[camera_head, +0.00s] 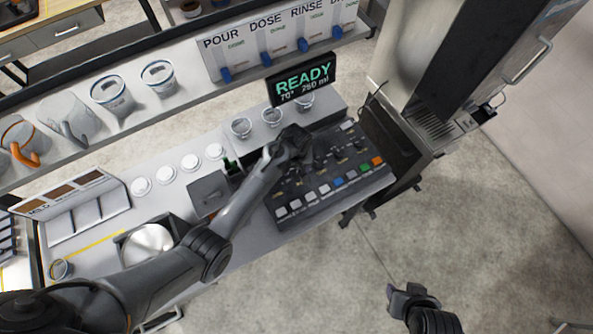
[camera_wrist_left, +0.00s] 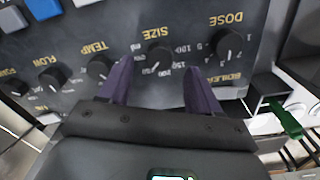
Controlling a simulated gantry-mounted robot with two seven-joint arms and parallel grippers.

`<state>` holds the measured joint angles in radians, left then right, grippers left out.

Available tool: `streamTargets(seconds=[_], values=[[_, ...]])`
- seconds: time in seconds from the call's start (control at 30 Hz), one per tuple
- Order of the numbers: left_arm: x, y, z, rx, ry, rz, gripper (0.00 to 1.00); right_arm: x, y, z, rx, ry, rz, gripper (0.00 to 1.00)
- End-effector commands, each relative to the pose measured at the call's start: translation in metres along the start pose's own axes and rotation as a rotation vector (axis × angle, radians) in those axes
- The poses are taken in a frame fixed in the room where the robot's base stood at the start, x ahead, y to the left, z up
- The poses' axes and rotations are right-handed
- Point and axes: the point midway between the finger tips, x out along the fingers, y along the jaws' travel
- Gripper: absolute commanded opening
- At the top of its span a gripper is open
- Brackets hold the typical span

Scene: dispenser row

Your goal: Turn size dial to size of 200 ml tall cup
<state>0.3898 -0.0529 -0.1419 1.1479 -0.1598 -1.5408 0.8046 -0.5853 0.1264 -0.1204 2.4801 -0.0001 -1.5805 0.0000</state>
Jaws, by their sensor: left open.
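The size dial (camera_wrist_left: 158,54) is a black knob under the gold word SIZE on a dark control panel (camera_head: 315,206). Numbers are printed around it, but its exact pointer setting is hard to read. My left gripper (camera_wrist_left: 158,72) is open, its two purple-grey fingers spread left and right of the dial; I cannot tell if they touch it. In the head view my left gripper (camera_head: 300,155) hides the dial. The display (camera_head: 302,80) reads READY, 70°, 250 ml. My right gripper (camera_head: 411,298) hangs over the floor; its jaws are unclear.
The dose dial (camera_wrist_left: 228,43) and temp dial (camera_wrist_left: 101,66) flank the size dial. Colored buttons (camera_head: 351,174) line the panel's front. Small glass cups (camera_head: 241,128) stand behind the panel. Larger cups (camera_head: 112,95) stand on the back shelf. I cannot tell which is the 200 ml tall cup.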

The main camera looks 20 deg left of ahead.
Motion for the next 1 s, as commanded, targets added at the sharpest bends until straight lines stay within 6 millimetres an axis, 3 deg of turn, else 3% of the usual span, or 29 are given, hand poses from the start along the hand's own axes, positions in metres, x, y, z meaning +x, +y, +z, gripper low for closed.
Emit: streamTargets(seconds=[0.27, 0.67, 1.0], values=[[0.031, 0.0, 0.0, -0.001, -0.001, -0.001, 0.63, 0.001, 0.001, -0.001, -0.001, 0.004, 0.001, 0.43], [0.037, 0.0, 0.0, -0.001, 0.0, 0.0, 0.63, 0.001, -0.001, -0.003, 0.008, 0.007, -0.005, 0.43], [0.036, 0.0, 0.0, -0.001, 0.0, 0.0, 0.14, 0.001, -0.002, -0.003, 0.01, 0.007, -0.006, 0.43]])
